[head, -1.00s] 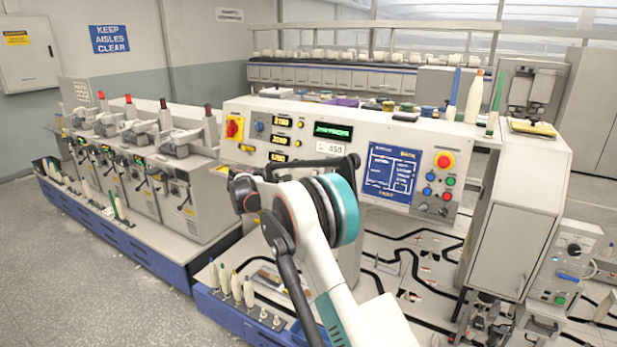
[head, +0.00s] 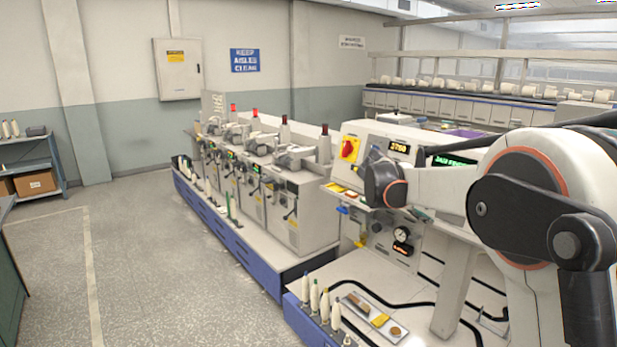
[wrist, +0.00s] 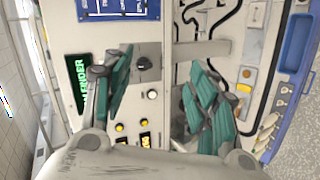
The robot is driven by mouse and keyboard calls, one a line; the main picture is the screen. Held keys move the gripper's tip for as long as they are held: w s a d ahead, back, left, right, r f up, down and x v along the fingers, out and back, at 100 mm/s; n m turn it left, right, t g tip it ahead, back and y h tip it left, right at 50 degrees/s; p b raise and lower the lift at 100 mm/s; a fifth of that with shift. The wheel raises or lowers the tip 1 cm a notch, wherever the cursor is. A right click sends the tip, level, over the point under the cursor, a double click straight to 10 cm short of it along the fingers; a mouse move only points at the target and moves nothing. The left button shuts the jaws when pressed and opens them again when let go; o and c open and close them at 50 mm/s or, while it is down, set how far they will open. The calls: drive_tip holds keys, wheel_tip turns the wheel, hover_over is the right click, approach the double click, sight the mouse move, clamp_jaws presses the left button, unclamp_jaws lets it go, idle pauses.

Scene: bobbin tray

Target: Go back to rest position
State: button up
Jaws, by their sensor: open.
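My gripper (wrist: 160,92) shows in the wrist view with its two green-padded fingers spread wide apart. It is open, and nothing is between the fingers. Behind it are the machine's control panel with a green display (wrist: 82,84) and the pale deck with a black track. In the head view my white arm fills the right side in front of the machine. My fingertips cannot be made out there.
Several bobbins (head: 325,303) stand along the blue-edged deck, beside a small tray (head: 369,320). A row of grey machine units (head: 290,215) with red-topped spindles runs to the back left. The speckled floor (head: 150,265) at left is clear. A shelf (head: 35,165) stands far left.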

drive_tip(key=s+a+y+b, duration=0.1)
drive_tip(key=s+a+y, duration=0.15)
drive_tip(key=s, duration=0.85)
drive_tip(key=s+a+f+m+y+b, duration=0.1)
drive_tip(key=s+a+f, duration=0.3)
drive_tip(key=s, duration=0.6)
drive_tip(key=s+a+f+m+t+y+b, duration=0.1)
drive_tip(key=s+a+f+y, duration=0.2)
drive_tip(key=s, duration=0.8)
drive_tip(key=s+a+f+m+t+y+b, duration=0.1)
drive_tip(key=s+a+f+y, duration=0.3)
drive_tip(key=s, duration=0.6)
drive_tip(key=shift+s+a+f+m, duration=0.15)
drive_tip(key=shift+a+f+m, duration=0.15)
drive_tip(key=shift+f, duration=0.3)
